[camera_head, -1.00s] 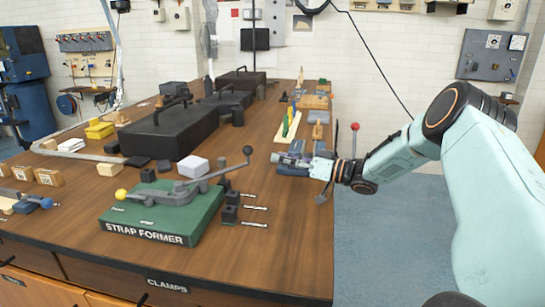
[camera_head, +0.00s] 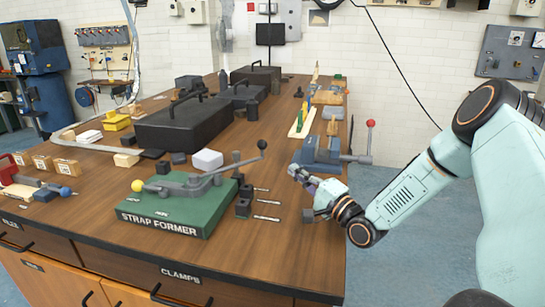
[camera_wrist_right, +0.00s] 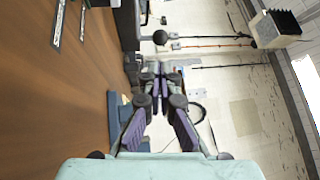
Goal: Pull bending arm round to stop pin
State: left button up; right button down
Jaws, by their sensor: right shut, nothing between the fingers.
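The strap former (camera_head: 178,212) is a green base with a grey mechanism on top, near the front of the wooden bench. Its bending arm (camera_head: 225,168) is grey and runs up to the right, ending in a black ball knob (camera_head: 262,144). A yellow ball (camera_head: 137,186) sits at its left end. I cannot make out the stop pin for sure. My right gripper (camera_head: 299,177) is to the right of the knob, apart from it, near the bench's right edge. In the right wrist view its fingers (camera_wrist_right: 157,69) are together and empty. My left gripper is not in view.
A blue vise (camera_head: 322,155) with a red-knobbed handle stands just behind my right gripper. Small black blocks (camera_head: 243,205) and metal strips (camera_head: 267,218) lie right of the former. A white block (camera_head: 207,160) and long black cases (camera_head: 185,128) are behind it.

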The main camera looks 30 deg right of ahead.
aim_at(265, 147)
jog(key=b+x, duration=0.2)
jog(key=x, duration=0.7)
jog(key=shift+w, duration=0.35)
jog(key=shift+w+r, duration=0.15)
jog(key=shift+w, duration=0.1)
jog(key=shift+w, duration=0.1)
jog(key=shift+x, duration=0.9)
